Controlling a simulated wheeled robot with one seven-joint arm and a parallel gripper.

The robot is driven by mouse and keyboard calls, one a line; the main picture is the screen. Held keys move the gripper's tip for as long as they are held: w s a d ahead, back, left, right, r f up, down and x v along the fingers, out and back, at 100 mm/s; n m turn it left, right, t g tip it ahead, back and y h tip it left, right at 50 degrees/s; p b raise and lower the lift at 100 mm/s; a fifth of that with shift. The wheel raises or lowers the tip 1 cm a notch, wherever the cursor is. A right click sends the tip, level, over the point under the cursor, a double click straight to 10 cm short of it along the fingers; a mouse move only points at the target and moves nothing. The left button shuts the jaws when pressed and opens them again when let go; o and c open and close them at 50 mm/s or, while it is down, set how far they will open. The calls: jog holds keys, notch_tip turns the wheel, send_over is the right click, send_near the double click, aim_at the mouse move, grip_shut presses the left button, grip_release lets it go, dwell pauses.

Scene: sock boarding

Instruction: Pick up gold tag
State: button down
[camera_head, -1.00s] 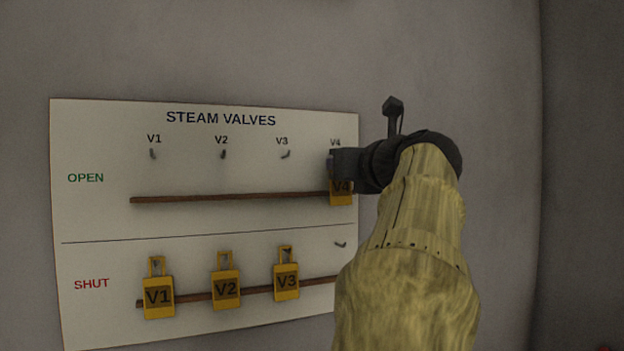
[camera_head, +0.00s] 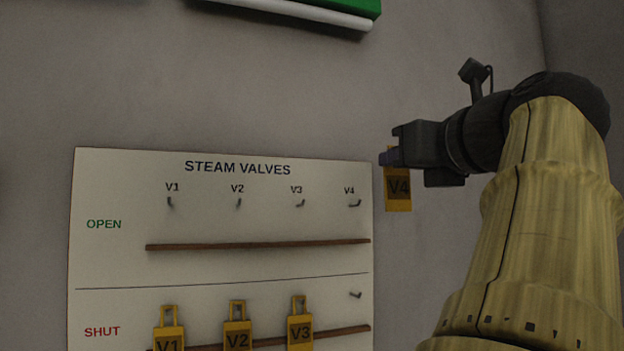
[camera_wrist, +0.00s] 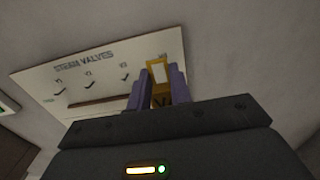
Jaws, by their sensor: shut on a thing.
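The gold tag marked V4 (camera_head: 398,192) hangs upright from my gripper (camera_head: 388,157), to the right of the steam valves board (camera_head: 110,205) and clear of it. In the wrist view the tag (camera_wrist: 158,74) sits between my two purple fingers (camera_wrist: 157,88), which are shut on it near its top loop. The V4 hook (camera_head: 355,204) in the OPEN row is bare. Gold tags V1 (camera_head: 169,335), V2 (camera_head: 238,338) and V3 (camera_head: 300,330) hang in the SHUT row, their lower parts cut off or near the bottom edge.
The SHUT row's rightmost hook (camera_head: 356,295) is bare. Brown rails (camera_head: 258,245) run across the board below the hooks. A green and white object (camera_head: 300,10) is on the wall above. The wall right of the board is clear.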

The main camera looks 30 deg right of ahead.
jog(key=shift+s+a+r, duration=0.1)
jog(key=shift+s+r, duration=0.15)
jog(key=shift+s, duration=0.2)
dwell(1.1)
jog(key=w+f+n+g+y+p, duration=0.1)
jog(key=f+y+p, duration=0.1)
jog(key=f, duration=0.8)
jog(key=w+d+f+n+g+y+p, duration=0.1)
jog(key=f+p, duration=0.4)
jog(key=f, duration=0.6)
jog(key=shift+w+d+f+n+g+y, duration=0.25)
jog(key=shift+w+n+g+y, duration=0.4)
jog(key=shift+w+y, duration=0.2)
jog(key=shift+w, duration=0.1)
jog(key=shift+w+d+f, duration=0.1)
jog(key=shift+w+d, duration=0.2)
jog(key=shift+w, duration=0.95)
jog(key=shift+w+d+f, duration=0.15)
jog(key=shift+w+d, duration=0.2)
jog(key=shift+w, duration=0.95)
jog(key=shift+w+d+f, duration=0.1)
jog(key=shift+w+d, duration=0.2)
jog(key=shift+w, duration=0.95)
jog(key=shift+w+d+f, duration=0.15)
jog(key=shift+w+f, duration=0.3)
jog(key=shift+w, duration=0.25)
